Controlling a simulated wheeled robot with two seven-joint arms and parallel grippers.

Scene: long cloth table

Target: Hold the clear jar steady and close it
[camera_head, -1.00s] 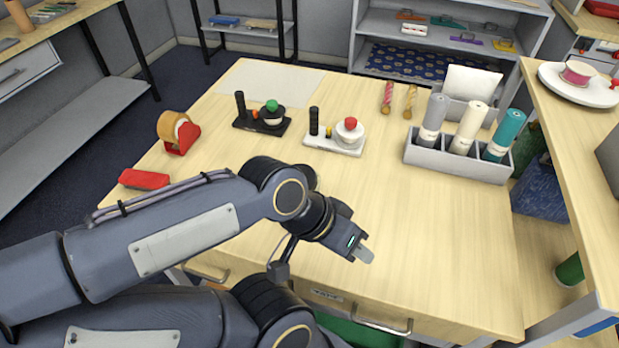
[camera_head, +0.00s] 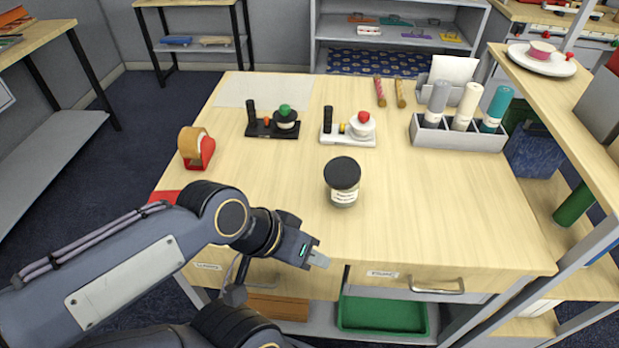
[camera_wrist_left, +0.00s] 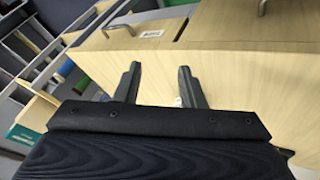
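A jar (camera_head: 342,188) with a dark round lid or top and a pale label stands upright near the middle of the table. I cannot tell whether the dark top is fully seated. My left gripper (camera_head: 318,259) is at the table's front edge, nearer to me than the jar and apart from it. In the left wrist view its two fingers (camera_wrist_left: 158,72) are spread with nothing between them, and the jar does not show there. My right gripper is in neither view.
A tape dispenser (camera_head: 197,148) stands at the left. Black (camera_head: 272,126) and white (camera_head: 347,134) stands with knobs are behind the jar. A grey box of rolls (camera_head: 458,134) is at the back right. The table's right front is clear.

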